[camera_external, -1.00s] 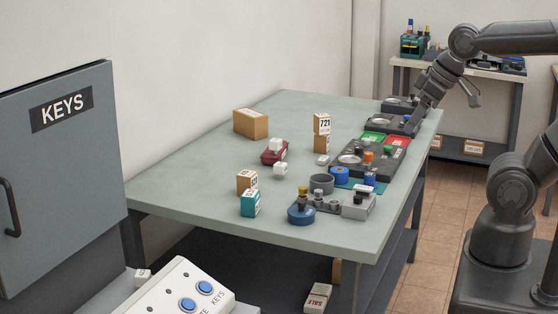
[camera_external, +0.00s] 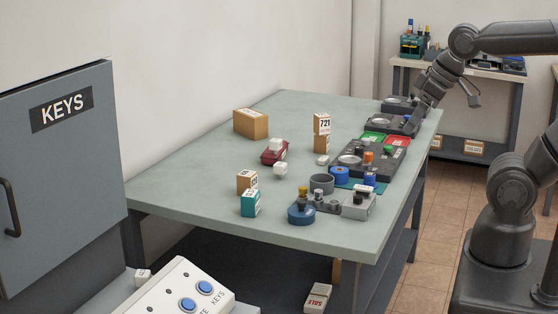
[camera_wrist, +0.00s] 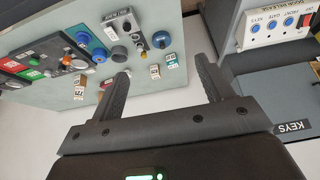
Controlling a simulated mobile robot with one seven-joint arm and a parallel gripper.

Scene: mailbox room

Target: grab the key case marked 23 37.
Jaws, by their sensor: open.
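I cannot make out the marking 23 37 on anything. Small labelled cases stand on the green table: a teal one (camera_external: 250,203), a tan one (camera_external: 247,182) beside it, and a tan stack marked 721 (camera_external: 321,133) farther back. The teal case (camera_wrist: 172,61) and the tan case (camera_wrist: 154,72) also show in the wrist view, with labels too small to read. My gripper (camera_wrist: 161,66) is open and empty, its two fingers spread apart. In the wrist view these cases lie beyond the gap between the fingers. No contact with anything shows.
A grey cabinet marked KEYS (camera_external: 62,108) stands at left, its inside hidden. A white button panel (camera_external: 183,292) is below it. Dark trays, knobs and a blue round base (camera_external: 301,214) crowd the table's right side. The table's left front (camera_external: 190,195) is clear.

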